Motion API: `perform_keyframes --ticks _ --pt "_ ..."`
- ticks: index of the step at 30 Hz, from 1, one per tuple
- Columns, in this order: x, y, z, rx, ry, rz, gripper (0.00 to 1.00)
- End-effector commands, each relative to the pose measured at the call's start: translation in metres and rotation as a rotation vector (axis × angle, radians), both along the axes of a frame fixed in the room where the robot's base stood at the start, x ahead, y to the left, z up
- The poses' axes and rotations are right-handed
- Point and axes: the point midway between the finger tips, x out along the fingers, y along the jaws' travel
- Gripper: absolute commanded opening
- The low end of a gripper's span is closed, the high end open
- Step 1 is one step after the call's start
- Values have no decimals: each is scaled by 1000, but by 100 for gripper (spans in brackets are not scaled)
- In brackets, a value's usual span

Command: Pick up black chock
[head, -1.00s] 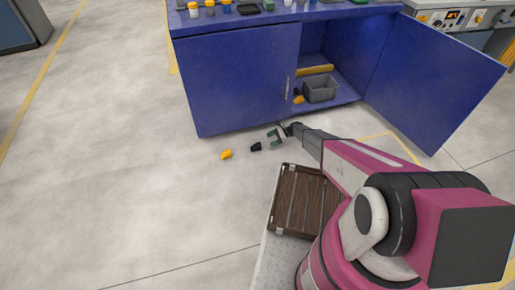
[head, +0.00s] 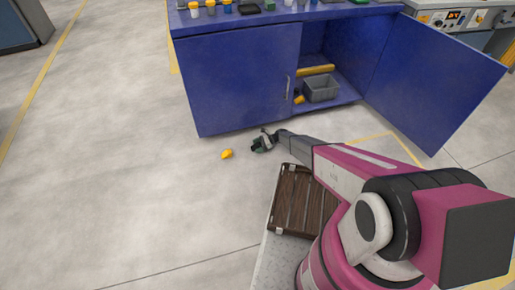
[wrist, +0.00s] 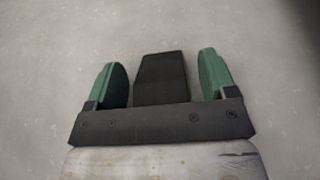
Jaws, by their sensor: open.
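The black chock (wrist: 160,77) lies on the grey floor, between the two green fingers of my gripper (wrist: 163,80) in the wrist view. A gap shows on each side of it, and its lower end is hidden behind the dark gripper bar. In the head view my gripper (head: 261,144) is low over the floor in front of the blue cabinet, open, and it covers most or all of the chock there.
A yellow chock (head: 227,154) lies on the floor just left of my gripper. The blue cabinet (head: 240,80) stands behind, its right door (head: 435,80) open, with a grey bin (head: 320,88) inside. A brown slatted crate (head: 305,203) is near my arm. Floor at left is clear.

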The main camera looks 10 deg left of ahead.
Motion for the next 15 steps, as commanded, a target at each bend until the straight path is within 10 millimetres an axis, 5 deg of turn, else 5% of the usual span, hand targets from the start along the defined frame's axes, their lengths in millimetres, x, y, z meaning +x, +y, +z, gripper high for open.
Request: perform_keyframes --ticks 5,10,15 --pt "0 0 0 0 0 -1 78" --pt "0 0 0 0 0 -1 22" --pt "0 0 1 0 0 -1 22"
